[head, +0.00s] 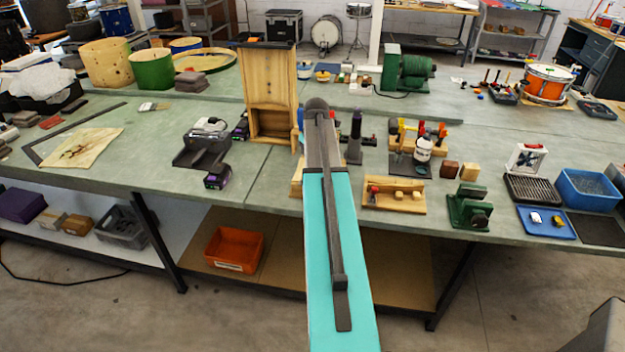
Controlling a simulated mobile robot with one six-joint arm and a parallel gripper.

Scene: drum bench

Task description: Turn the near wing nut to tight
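I cannot make out the near wing nut for sure. A small wooden fixture (393,196) with a red knob and pale wooden parts sits near the bench's front edge, right of my teal arm. At this size I cannot tell whether any part of it is a wing nut. A tall wooden box (270,95) stands upright behind and left of my arm; no wing nut shows clearly on it. My arm reaches from the bottom centre over the bench. Its links cover the middle of the bench, and my gripper does not show.
The green-grey bench (100,165) holds a green vise (469,207), a blue bin (588,190), a black clamp-like tool (204,149) and a dark upright stand (355,135). An orange bin (234,249) lies on the shelf below.

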